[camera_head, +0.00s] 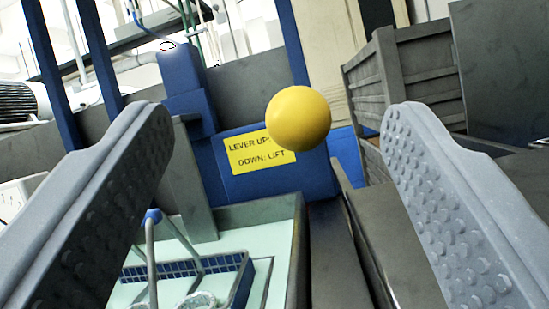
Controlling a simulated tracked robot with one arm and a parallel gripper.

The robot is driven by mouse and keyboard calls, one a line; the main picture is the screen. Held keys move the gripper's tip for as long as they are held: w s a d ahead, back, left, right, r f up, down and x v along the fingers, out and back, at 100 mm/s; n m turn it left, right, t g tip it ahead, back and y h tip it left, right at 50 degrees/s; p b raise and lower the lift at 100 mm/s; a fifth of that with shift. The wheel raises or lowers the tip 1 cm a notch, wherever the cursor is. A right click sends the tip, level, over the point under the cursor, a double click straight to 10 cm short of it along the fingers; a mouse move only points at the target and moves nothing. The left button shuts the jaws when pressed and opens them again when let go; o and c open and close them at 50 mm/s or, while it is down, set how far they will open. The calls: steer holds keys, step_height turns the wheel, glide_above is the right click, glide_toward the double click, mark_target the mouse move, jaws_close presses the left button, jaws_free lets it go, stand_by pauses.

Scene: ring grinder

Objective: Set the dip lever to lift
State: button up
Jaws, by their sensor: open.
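The dip lever shows as a yellow ball knob (299,118); its rod is hidden behind the knob. A yellow label (259,152) on the blue housing (233,184) behind it reads "LEVER UP:", cut off by the knob, and "DOWN: LIFT". My gripper (278,125) is open, with one grey padded finger at the left and one at the right. The knob lies between the fingers in the picture, apart from both. How far it is ahead of the fingertips I cannot tell.
A tank (275,214) with pale green liquid stands at the lower left. In it is a blue basket (230,265) with a blue-topped handle (152,216). A dark slatted crate (415,75) stands at the right. Blue posts (95,45) rise at the left.

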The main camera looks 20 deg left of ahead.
stand_by(0.3)
steer(key=c, duration=0.4)
steer(key=shift+w+a+r+p, duration=0.1)
steer(key=shift+w+a+p, duration=0.15)
steer(key=shift+p, duration=0.15)
steer(key=c, duration=0.6)
steer(key=w+a+g+y+p, duration=0.1)
steer(key=w+a+g+p, duration=0.1)
steer(key=a+g+p, duration=0.1)
steer(key=w+a+g+p, duration=0.3)
steer(key=p, duration=0.2)
steer(key=w+a+n+g+y+p, duration=0.1)
steer(key=w+a+g+p, duration=0.1)
steer(key=w+a+p, duration=0.1)
steer(key=shift+w+r+g+y+p, duration=0.3)
steer(key=shift+g+p, duration=0.1)
steer(key=shift+p, duration=0.25)
jaws_close()
step_height(320, 180, up, 18)
steer(key=n+g+h+p, duration=0.1)
steer(key=n+g+p, duration=0.2)
steer(key=g+p, duration=1.6)
glide_above(315, 91)
steer(key=s+d+p, duration=0.1)
steer(key=d+p, duration=0.4)
steer(key=t, duration=0.5)
steer(key=p+x, duration=0.2)
steer(key=x, duration=1.2)
steer(key=shift+a+p, duration=0.1)
steer(key=shift+p, duration=0.2)
